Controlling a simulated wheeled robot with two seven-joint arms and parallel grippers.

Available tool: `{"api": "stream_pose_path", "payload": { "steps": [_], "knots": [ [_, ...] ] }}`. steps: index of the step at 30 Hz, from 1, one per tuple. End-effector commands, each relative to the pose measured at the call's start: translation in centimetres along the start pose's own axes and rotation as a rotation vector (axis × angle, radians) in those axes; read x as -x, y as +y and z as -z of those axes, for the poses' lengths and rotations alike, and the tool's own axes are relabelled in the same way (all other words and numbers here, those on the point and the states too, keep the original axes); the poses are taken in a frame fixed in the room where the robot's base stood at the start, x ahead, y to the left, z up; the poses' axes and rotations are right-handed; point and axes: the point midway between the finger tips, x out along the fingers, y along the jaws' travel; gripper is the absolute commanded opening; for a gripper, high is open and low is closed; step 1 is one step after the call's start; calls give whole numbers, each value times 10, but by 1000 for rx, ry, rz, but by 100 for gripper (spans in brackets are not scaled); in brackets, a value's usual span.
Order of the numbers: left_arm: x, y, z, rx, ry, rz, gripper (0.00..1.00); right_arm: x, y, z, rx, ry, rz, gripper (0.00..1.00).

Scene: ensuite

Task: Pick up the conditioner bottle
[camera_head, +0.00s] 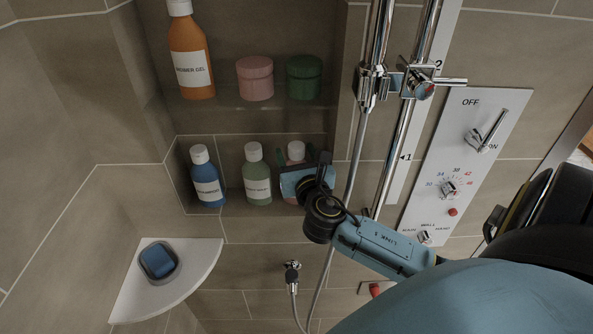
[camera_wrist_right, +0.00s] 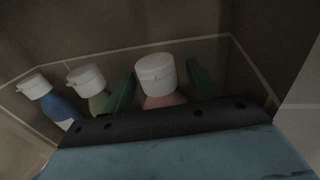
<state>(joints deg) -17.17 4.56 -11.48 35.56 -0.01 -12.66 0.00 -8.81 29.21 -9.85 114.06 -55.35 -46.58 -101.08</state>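A pink bottle with a white cap (camera_head: 296,150) stands in the lower wall niche, mostly hidden behind my right gripper (camera_head: 297,163). Its label is hidden, so I cannot read whether it is the conditioner. In the right wrist view the pink bottle (camera_wrist_right: 158,78) is upright between the two green fingers of my right gripper (camera_wrist_right: 161,84). The gripper is open, with a gap showing on each side of the cap. A blue bottle (camera_head: 206,178) and a pale green bottle (camera_head: 256,176) stand to its left; their labels are too small to read surely. My left gripper is not in view.
The upper shelf holds an orange shower gel bottle (camera_head: 190,50), a pink jar (camera_head: 255,78) and a dark green jar (camera_head: 304,77). A shower hose and rail (camera_head: 368,120) run just right of the niche. A corner shelf (camera_head: 190,275) holds a blue soap dish (camera_head: 158,262).

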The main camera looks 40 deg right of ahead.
Motion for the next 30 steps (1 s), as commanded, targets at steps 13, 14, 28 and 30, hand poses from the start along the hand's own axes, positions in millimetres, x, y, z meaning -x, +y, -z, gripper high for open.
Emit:
{"api": "stream_pose_path", "payload": {
  "steps": [13,14,28,30],
  "knots": [
    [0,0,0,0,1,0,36,0,0,0,0,0,0,1],
    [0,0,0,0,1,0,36,0,0,0,0,0,0,0],
    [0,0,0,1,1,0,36,1,0,-3,-1,-4,0,0],
    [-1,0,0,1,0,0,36,2,0,-6,-1,-5,0,0]
  ]
}}
